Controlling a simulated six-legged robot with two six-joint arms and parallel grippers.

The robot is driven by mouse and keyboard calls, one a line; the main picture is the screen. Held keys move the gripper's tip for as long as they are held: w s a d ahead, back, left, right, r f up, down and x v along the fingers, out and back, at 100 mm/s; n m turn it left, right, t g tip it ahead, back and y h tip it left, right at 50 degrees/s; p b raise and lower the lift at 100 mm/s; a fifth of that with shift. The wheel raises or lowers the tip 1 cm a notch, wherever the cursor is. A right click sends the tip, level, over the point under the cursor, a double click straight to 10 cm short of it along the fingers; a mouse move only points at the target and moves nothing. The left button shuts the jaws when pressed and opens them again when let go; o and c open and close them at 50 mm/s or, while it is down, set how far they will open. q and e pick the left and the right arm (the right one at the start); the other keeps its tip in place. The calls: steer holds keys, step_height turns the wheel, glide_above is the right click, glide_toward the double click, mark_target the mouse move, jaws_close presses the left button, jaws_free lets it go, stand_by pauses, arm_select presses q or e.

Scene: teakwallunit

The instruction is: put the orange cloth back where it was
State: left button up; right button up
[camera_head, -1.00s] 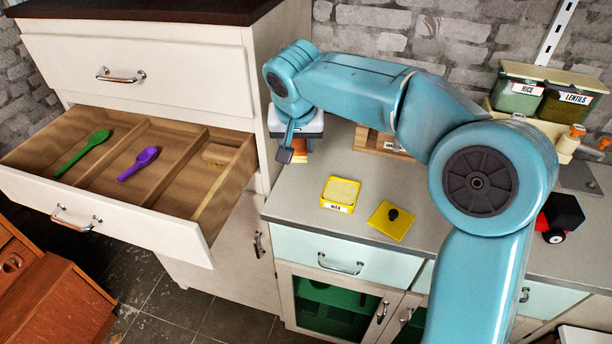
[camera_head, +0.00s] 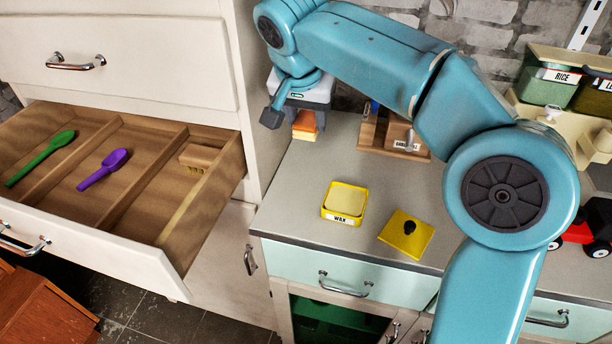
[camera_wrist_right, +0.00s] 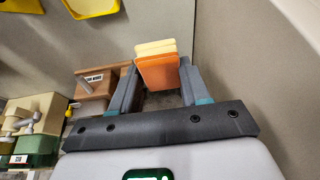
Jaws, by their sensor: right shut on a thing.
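The orange cloth (camera_head: 305,121) shows just below my right gripper (camera_head: 298,112), at the back left of the grey counter beside the tall cabinet. In the right wrist view the orange cloth (camera_wrist_right: 158,72) lies between the two fingers of my right gripper (camera_wrist_right: 158,66), which is shut on it. Pale yellow pieces (camera_wrist_right: 156,47) show just beyond the orange cloth, close against it. I cannot tell whether the cloth touches the counter. My left gripper is not in view.
An open drawer (camera_head: 95,248) at left holds a green spoon (camera_head: 40,158), a purple scoop (camera_head: 104,169) and a brush (camera_head: 199,156). On the counter are a yellow wax box (camera_head: 344,201), a yellow lid (camera_head: 406,234) and a wooden box (camera_head: 378,134).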

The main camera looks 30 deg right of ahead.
step_height(320, 180, down, 8)
steer(key=shift+w+a+f+b, duration=0.1)
steer(key=shift+f+b, duration=0.1)
steer(key=shift+b, duration=0.45)
steer(key=shift+f, duration=0.3)
step_height(320, 180, down, 4)
steer(key=shift+f+b, duration=0.2)
steer(key=shift+b, duration=0.15)
